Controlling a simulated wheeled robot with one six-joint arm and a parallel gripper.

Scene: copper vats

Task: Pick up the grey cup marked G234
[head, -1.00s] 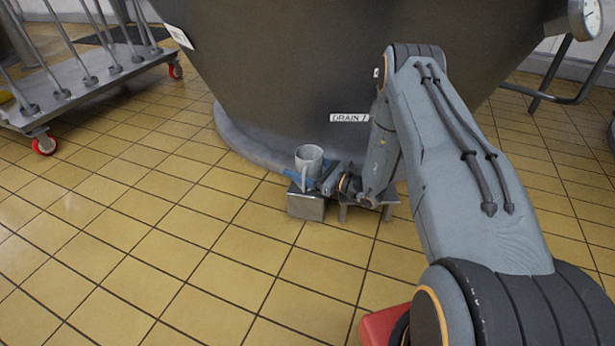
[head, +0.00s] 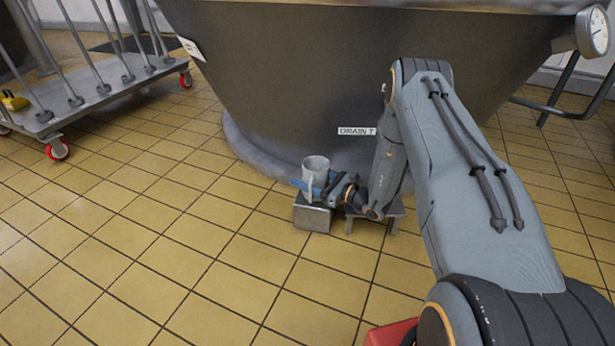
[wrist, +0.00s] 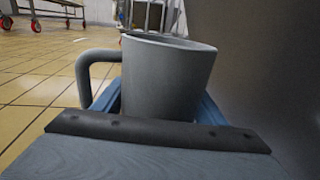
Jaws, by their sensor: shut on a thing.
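The grey cup (head: 316,168) is upright, just above or on a small metal block in the head view; I cannot tell whether it touches. My gripper (head: 318,184) is shut on the cup, its blue fingers on either side. In the wrist view the cup (wrist: 165,80) fills the middle, its handle to the left, between the blue fingers of my gripper (wrist: 160,100). No G234 mark is readable on the cup from either view.
The metal block (head: 312,215) and a low stool (head: 385,212) stand beside the large dark vat (head: 300,90) labelled DRAIN 7. A wheeled rack (head: 85,105) is at the upper left. The tiled floor in front is clear.

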